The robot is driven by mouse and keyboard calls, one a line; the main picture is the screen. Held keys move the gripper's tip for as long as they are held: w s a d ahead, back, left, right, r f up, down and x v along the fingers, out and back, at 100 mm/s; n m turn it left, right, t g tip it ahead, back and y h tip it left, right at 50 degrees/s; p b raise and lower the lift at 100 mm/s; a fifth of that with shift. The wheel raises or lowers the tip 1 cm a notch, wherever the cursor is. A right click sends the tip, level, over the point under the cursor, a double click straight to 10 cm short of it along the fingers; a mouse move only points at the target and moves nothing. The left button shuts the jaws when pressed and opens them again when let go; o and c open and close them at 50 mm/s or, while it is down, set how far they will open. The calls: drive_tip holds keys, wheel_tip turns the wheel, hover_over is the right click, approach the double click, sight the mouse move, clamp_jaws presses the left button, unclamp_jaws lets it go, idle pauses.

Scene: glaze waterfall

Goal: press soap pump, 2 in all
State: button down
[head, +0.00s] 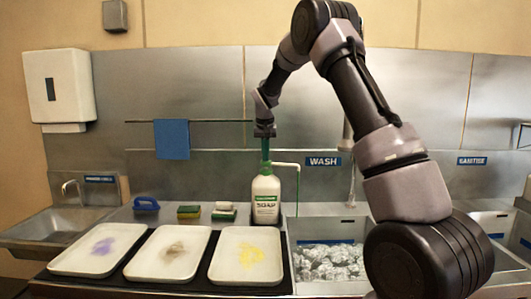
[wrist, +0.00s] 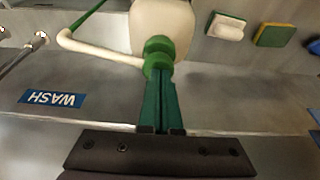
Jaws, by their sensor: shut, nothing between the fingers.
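A cream soap bottle (head: 266,200) with a green label stands upright on the counter behind the trays. Its green pump head (wrist: 158,52) shows in the wrist view, with a long pale spout (wrist: 95,48) running out to the side. The spout also shows in the head view (head: 287,164), to the right of the bottle. My gripper (head: 265,152) points down right above the bottle. Its green fingers (wrist: 160,78) are closed together and empty, with the tips at the pump head. I cannot tell whether they touch it or how far the pump is pressed.
Three white trays with coloured smears, the nearest being the yellow one (head: 246,257), lie on a dark mat in front. Sponges (head: 188,211) and a blue brush (head: 146,204) sit left of the bottle. A wash sink (head: 330,232) is at right.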

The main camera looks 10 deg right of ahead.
drive_tip(key=shift+s+f, duration=0.1)
drive_tip(key=shift+f, duration=0.1)
drive_tip(key=v, duration=1.1)
drive_tip(key=shift+r, duration=0.1)
drive_tip(key=s+d+r+m+t+y, duration=0.1)
drive_tip(key=s+d+r, duration=0.25)
drive_tip(key=s, duration=0.65)
drive_tip(key=s+d+r+y, duration=0.1)
drive_tip(key=s+d+r, duration=0.1)
drive_tip(key=s+r, duration=0.5)
drive_tip(key=s+f+t, duration=0.1)
drive_tip(key=s+f, duration=0.2)
drive_tip(key=s, duration=0.8)
drive_tip(key=s+d+f+m+t, duration=0.1)
drive_tip(key=s+f, duration=0.2)
drive_tip(key=s, duration=0.8)
drive_tip(key=shift+s+t+y, duration=0.25)
drive_tip(key=shift+t+y, duration=0.15)
drive_tip(key=shift+d+f, duration=0.15)
